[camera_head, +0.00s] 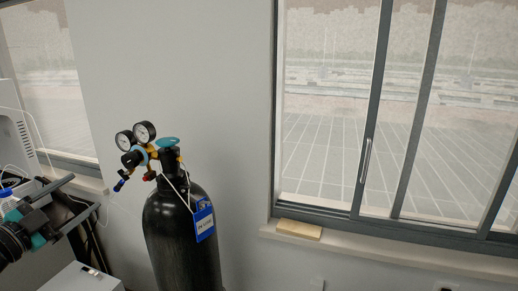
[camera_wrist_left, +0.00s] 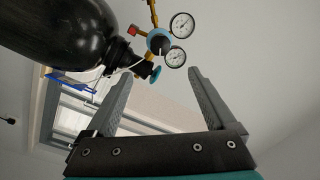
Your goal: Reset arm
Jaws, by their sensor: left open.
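My left gripper (camera_head: 82,195) comes in at the lower left of the head view. In the left wrist view the left gripper (camera_wrist_left: 163,78) has its two grey fingers spread wide with nothing held between them. A black gas cylinder (camera_head: 178,240) stands upright to the right of the gripper, apart from it in the head view. It also shows at the upper left of the left wrist view (camera_wrist_left: 60,30), with its valve appearing beyond the fingers. My right gripper is not in view.
The cylinder carries a regulator with two gauges (camera_head: 144,131) and a blue tag (camera_head: 204,222). A window (camera_head: 330,190) is at right, with a small yellowish block (camera_head: 299,229) on its sill. A light box (camera_head: 82,278) is below the gripper. White equipment (camera_head: 14,120) stands at far left.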

